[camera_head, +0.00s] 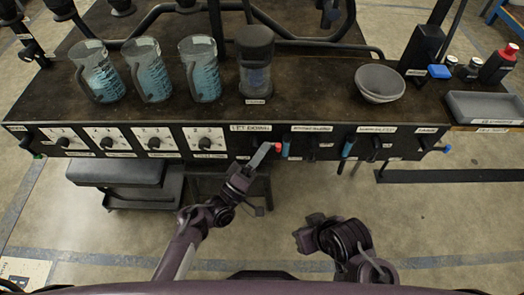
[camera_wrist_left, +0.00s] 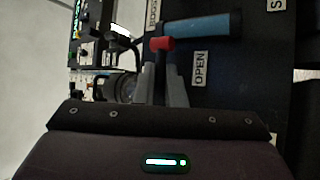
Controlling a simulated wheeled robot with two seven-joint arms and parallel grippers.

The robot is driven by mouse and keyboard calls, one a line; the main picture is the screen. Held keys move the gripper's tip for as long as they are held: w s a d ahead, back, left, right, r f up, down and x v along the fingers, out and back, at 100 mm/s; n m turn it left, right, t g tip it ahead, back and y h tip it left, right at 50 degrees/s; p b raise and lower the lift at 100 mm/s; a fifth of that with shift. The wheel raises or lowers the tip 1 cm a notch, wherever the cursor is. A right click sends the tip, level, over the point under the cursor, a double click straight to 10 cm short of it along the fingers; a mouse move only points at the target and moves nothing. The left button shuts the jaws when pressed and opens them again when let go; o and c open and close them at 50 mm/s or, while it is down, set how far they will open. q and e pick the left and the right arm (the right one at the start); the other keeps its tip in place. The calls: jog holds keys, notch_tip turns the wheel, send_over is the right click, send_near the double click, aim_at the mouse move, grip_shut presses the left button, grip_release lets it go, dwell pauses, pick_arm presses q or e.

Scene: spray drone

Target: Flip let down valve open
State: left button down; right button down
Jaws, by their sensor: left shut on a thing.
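The let down valve handle (camera_head: 277,146) shows a red end on the panel's front face, just right of and below the "LET DOWN" label (camera_head: 250,127). My left gripper (camera_head: 264,154) is shut on this handle. In the wrist view, the red end (camera_wrist_left: 162,44) sticks out at the tips of the left gripper's fingers (camera_wrist_left: 162,75), which hide the rest of the handle. An "OPEN" label (camera_wrist_left: 199,68) is beside the fingers there. My right gripper (camera_head: 308,234) hangs away from the panel, and its jaw opening cannot be made out.
A blue valve handle (camera_head: 286,146) sits close to the right of the left gripper; it also shows in the wrist view (camera_wrist_left: 200,28). Another blue handle (camera_head: 347,149) is further right. Several dials (camera_head: 154,142) are left. Jugs (camera_head: 150,70) and a bowl (camera_head: 379,83) stand on top.

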pick_arm(q)
jog(key=shift+w+a+r, duration=0.1)
jog(key=c, duration=1.5)
grip_release()
jog(key=v, duration=0.7)
jog(key=shift+s+a+f, duration=0.2)
jog(key=shift+s+f, duration=0.05)
